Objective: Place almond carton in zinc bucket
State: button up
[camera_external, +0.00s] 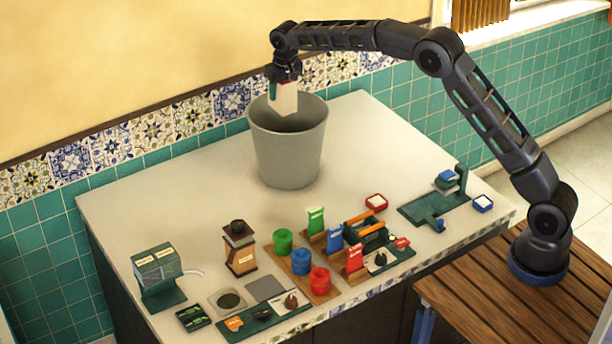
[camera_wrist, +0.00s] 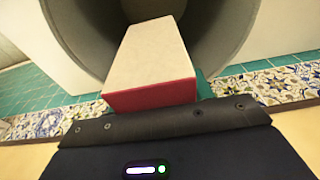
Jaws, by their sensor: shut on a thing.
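The almond carton (camera_external: 284,98) is a pale box hanging from my gripper (camera_external: 283,78) over the mouth of the zinc bucket (camera_external: 288,160). Its lower end appears to be at or just inside the bucket's opening. In the wrist view the carton (camera_wrist: 150,60) shows a cream face and a red end close to the gripper, with the grey bucket wall (camera_wrist: 215,40) around its far part. My gripper is shut on the carton. The fingertips are mostly hidden. The grey bucket stands upright near the back of the counter.
The pale counter (camera_external: 170,200) is clear left of the bucket. Along its front stand a glass-like box (camera_external: 157,265), a coffee-grinder-like item (camera_external: 239,250), green, blue and red canisters (camera_external: 301,262), and a dark green stand (camera_external: 435,208) at right. A tiled wall (camera_external: 150,132) runs behind.

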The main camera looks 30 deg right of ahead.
notch_tip(320, 180, down, 23)
jog(key=shift+a+r, duration=0.1)
jog(key=shift+r, duration=0.1)
dwell(0.6)
jog(key=shift+f, duration=0.1)
jog(key=o, duration=1.2)
jog(key=shift+c, duration=0.2)
